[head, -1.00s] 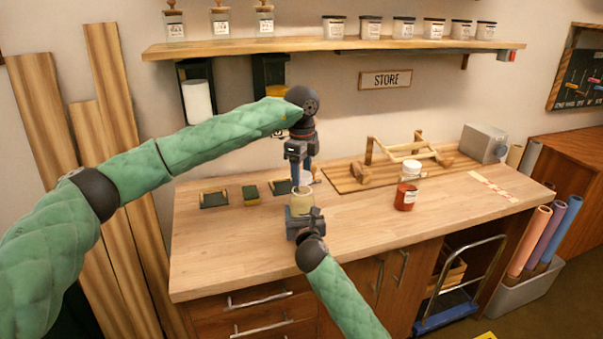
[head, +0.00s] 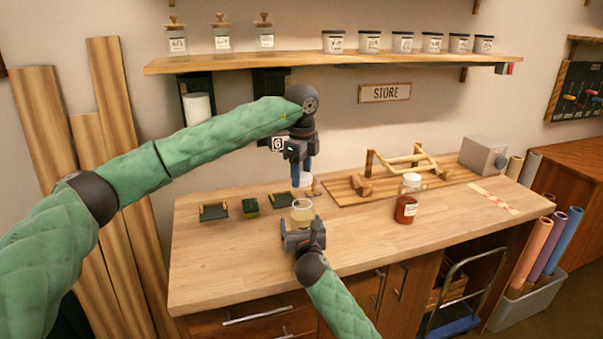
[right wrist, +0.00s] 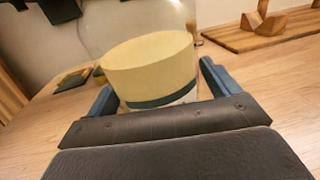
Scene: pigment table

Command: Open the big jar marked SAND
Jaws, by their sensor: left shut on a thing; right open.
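The big jar (head: 302,211), clear with pale sand-coloured contents, stands on the bench; its open-looking rim faces up. It also shows close up in the right wrist view (right wrist: 150,68), with a dark band low down; I cannot read a label. My left gripper (head: 301,180) points down above the jar, shut on what seems to be its pale lid (head: 308,184), mostly hidden by the fingers. A gap shows between fingertips and jar. My right gripper (head: 303,232) is open, low at the jar's near side, its fingers on either side of the glass in the right wrist view (right wrist: 160,92).
A red-brown jar (head: 405,209) and a white-topped jar (head: 411,182) stand to the right. A wooden frame on a board (head: 390,183) and a grey box (head: 483,154) are behind. Small dark trays (head: 214,212) lie left. The front left bench is clear.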

